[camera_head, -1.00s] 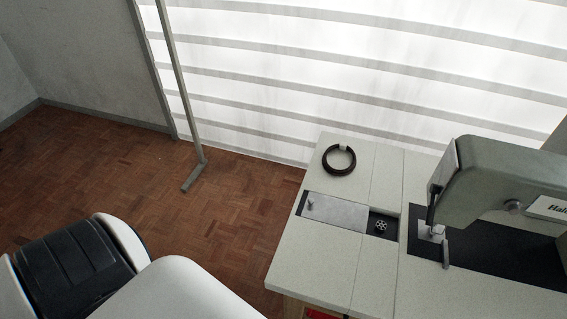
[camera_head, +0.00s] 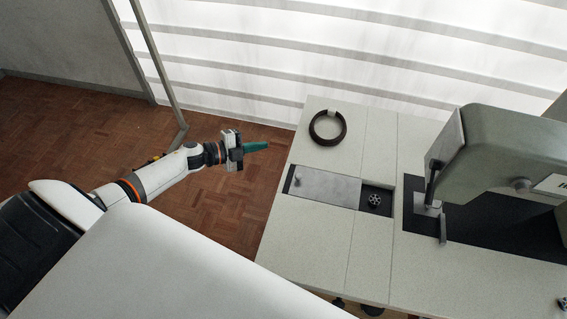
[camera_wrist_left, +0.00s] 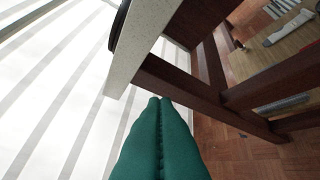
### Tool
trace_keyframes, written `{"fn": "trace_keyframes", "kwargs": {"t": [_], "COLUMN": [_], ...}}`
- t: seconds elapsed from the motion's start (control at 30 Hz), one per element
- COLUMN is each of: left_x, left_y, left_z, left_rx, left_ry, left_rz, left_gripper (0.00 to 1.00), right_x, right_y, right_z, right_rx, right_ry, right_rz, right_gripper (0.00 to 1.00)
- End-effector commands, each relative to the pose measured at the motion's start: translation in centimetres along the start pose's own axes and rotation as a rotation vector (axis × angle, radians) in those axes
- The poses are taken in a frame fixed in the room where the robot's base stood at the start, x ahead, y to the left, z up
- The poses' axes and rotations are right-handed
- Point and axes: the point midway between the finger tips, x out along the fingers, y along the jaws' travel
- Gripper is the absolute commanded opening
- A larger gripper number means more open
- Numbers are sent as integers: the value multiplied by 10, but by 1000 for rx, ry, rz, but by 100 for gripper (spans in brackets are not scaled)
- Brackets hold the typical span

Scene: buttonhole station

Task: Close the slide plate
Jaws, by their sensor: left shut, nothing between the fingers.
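The slide plate (camera_head: 327,187) is a flat grey metal plate with a small knob near its left end, set in a dark recess in the table top. At its right the recess is uncovered, and a small round bobbin-like part (camera_head: 374,200) shows there. My left gripper (camera_head: 267,146) has green fingers, shut and empty. It is left of the table, apart from the plate. In the left wrist view the green fingers (camera_wrist_left: 159,104) lie together, pointing towards the table's edge and wooden frame. My right gripper is not in view.
The pale table (camera_head: 310,250) carries a dark ring-shaped coil (camera_head: 327,128) behind the plate and a grey-green sewing machine (camera_head: 500,150) at the right. A thin metal stand (camera_head: 160,70) stands at the back left. Parquet floor lies left of the table.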

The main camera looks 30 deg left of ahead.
Motion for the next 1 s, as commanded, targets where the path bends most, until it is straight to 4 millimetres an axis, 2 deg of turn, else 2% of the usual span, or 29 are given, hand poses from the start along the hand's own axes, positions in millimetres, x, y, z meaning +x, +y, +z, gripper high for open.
{"fn": "trace_keyframes", "kwargs": {"t": [0.03,0.1,0.2,0.3,0.43,0.57,0.77,1.0], "left_x": [-4,-15,-41,-67,-90,-94,-74,-40], "left_y": [38,68,87,94,96,93,73,36], "left_z": [25,60,96,114,124,127,136,149], "left_rx": [163,352,577,732,834,858,855,854], "left_ry": [-129,-288,-458,-559,-620,-637,-639,-638], "left_rz": [-50,-148,-314,-471,-600,-638,-632,-630], "left_gripper": [0,0,0,0,0,0,0,0], "right_x": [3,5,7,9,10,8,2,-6], "right_y": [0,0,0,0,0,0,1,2], "right_z": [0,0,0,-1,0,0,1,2], "right_rx": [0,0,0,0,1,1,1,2], "right_ry": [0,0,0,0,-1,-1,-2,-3], "right_rz": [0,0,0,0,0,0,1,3], "right_gripper": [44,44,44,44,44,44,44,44]}}
